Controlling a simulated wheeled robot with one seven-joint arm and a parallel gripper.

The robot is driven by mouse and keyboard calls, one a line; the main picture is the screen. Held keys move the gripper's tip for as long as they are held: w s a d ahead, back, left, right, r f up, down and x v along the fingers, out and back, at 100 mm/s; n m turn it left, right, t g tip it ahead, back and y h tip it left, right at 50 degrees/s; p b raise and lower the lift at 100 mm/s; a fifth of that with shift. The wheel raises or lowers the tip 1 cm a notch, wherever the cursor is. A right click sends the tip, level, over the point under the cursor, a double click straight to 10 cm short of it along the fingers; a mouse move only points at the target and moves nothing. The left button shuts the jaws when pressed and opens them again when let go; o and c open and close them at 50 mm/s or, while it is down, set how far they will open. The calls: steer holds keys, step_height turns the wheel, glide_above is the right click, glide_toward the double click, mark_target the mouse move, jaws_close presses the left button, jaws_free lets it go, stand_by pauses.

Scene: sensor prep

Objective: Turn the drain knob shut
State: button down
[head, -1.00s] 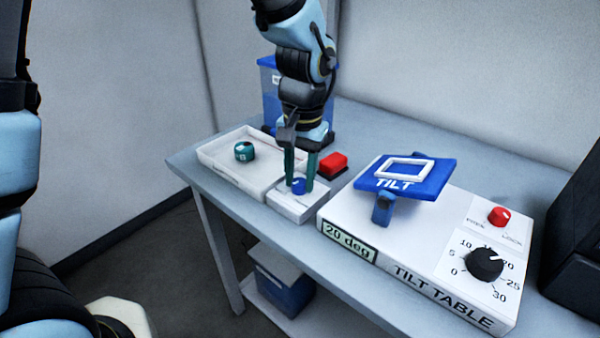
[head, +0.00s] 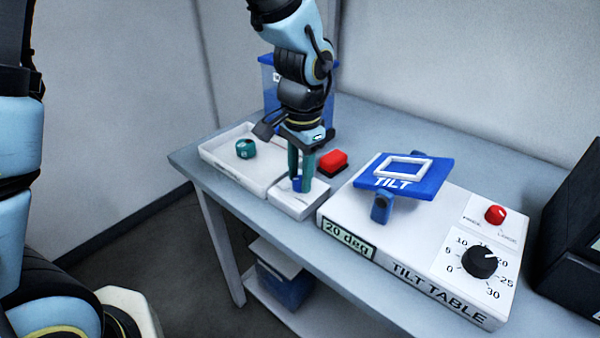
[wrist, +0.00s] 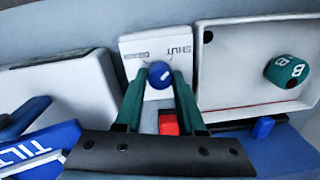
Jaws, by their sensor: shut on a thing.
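The drain knob is a small blue round knob (wrist: 160,74) with a white line across its top. It sits on a small white box (head: 292,205) labelled "SHUT" in the wrist view, with a second word that is hard to read. My gripper (head: 302,184) points down over this box with its green fingers on either side of the knob. In the wrist view the fingertips (wrist: 158,80) close on the knob from both sides. The knob's white line is slightly slanted there. In the head view the fingers hide most of the knob.
A blue container (head: 269,85) is behind my arm.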

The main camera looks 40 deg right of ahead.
steer(key=c, duration=0.5)
jaws_free()
steer(key=r, duration=0.5)
steer(key=r+b, duration=0.1)
steer(key=r, duration=0.4)
steer(key=shift+s+r, duration=0.2)
steer(key=shift+r, duration=0.2)
steer(key=w+a+f+n, duration=0.3)
steer(key=w+a+n, duration=0.4)
steer(key=w+a, duration=0.65)
steer(key=a+f+n, duration=0.1)
steer(key=a+n, duration=0.2)
steer(key=a, duration=0.4)
steer(key=a+f+n, duration=0.1)
steer(key=a+n, duration=0.2)
steer(key=a, duration=0.4)
steer(key=a+f+n+t, duration=0.1)
steer(key=a+f+n, duration=0.1)
steer(key=a, duration=0.5)
steer(key=shift+a+n, duration=0.4)
steer(key=shift+n, duration=0.2)
